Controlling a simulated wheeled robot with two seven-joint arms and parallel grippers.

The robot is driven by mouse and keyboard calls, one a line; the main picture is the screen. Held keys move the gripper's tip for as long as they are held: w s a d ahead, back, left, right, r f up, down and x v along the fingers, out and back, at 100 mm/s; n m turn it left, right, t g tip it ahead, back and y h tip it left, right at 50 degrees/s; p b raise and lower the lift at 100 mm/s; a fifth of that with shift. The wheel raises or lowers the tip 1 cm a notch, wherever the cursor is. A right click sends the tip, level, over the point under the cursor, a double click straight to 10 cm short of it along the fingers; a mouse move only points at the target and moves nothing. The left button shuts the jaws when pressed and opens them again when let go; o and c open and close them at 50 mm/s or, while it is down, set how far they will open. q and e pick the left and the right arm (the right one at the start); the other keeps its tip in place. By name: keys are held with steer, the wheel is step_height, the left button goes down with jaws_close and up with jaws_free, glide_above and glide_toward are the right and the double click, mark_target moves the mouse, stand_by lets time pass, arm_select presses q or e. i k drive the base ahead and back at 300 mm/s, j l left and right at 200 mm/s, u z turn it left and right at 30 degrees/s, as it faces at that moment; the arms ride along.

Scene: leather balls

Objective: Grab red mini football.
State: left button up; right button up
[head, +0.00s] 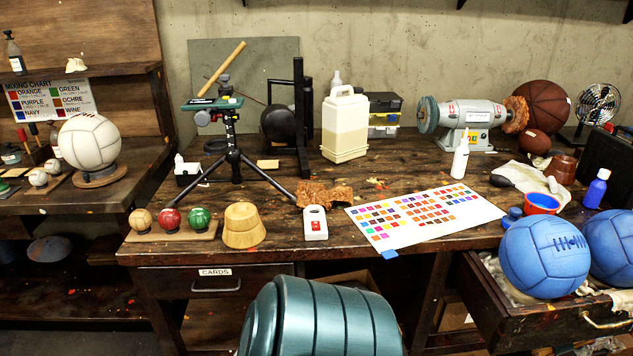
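A small red ball (170,221), the red mini football, sits at the front left of the workbench. It rests on a flat wooden strip (190,237), between a tan ball (142,220) on its left and a green ball (200,220) on its right. All three balls stand in a row, with small gaps between them. The red ball has a pale marking on its front. Nothing covers it in the head view. Neither of my grippers shows in this view.
A wooden block form (244,225) stands right of the green ball. A black tripod (232,145) stands behind the row. A white device (315,223) and a colour chart (423,215) lie farther right. Blue balls (544,256) fill an open drawer at right.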

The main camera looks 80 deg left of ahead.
mark_target(169, 219)
steer(key=u, duration=3.65)
